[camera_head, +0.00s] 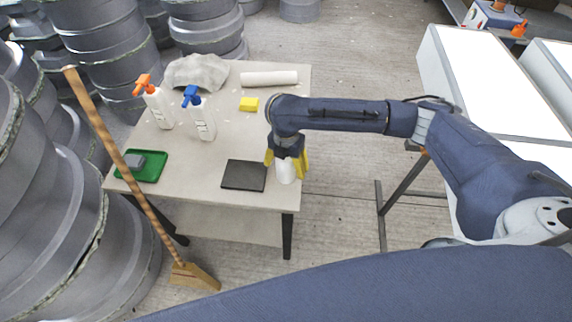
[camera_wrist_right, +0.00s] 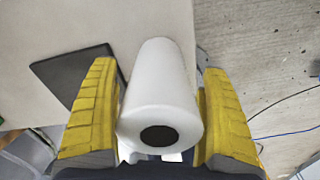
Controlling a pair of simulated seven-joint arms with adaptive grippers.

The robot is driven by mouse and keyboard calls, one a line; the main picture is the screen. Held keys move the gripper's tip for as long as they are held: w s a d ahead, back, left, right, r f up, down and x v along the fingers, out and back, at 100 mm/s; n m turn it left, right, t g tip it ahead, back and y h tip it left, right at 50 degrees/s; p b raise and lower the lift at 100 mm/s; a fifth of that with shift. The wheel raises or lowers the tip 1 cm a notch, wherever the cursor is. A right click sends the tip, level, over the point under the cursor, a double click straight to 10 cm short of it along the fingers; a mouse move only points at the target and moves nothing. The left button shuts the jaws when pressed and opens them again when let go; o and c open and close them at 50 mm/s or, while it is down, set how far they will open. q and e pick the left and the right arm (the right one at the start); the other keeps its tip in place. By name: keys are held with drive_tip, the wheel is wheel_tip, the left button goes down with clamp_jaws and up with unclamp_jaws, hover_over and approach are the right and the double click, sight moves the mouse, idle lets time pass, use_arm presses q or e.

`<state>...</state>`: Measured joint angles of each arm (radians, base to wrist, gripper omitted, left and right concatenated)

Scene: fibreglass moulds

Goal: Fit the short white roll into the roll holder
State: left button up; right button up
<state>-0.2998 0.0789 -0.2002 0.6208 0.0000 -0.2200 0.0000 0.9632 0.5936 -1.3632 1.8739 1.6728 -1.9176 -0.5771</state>
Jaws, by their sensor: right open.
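The short white roll (camera_head: 286,173) stands upright near the front right corner of the table. In the right wrist view the white roll (camera_wrist_right: 160,80) lies between the yellow fingers, its dark core hole facing the camera. My right gripper (camera_head: 287,160) is open around the roll from above, with one finger on each side. In the wrist view the right gripper (camera_wrist_right: 158,72) shows a narrow gap at the left finger; contact at the right finger is hard to judge. I cannot make out a roll holder. My left gripper is not in view.
A dark square pad (camera_head: 244,175) lies left of the roll. A broom (camera_head: 125,170) leans at the left.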

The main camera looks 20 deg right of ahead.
drive_tip(key=shift+c, duration=0.2)
drive_tip(key=c, duration=1.5)
drive_tip(key=shift+o, duration=0.2)
drive_tip(key=shift+r, duration=0.2)
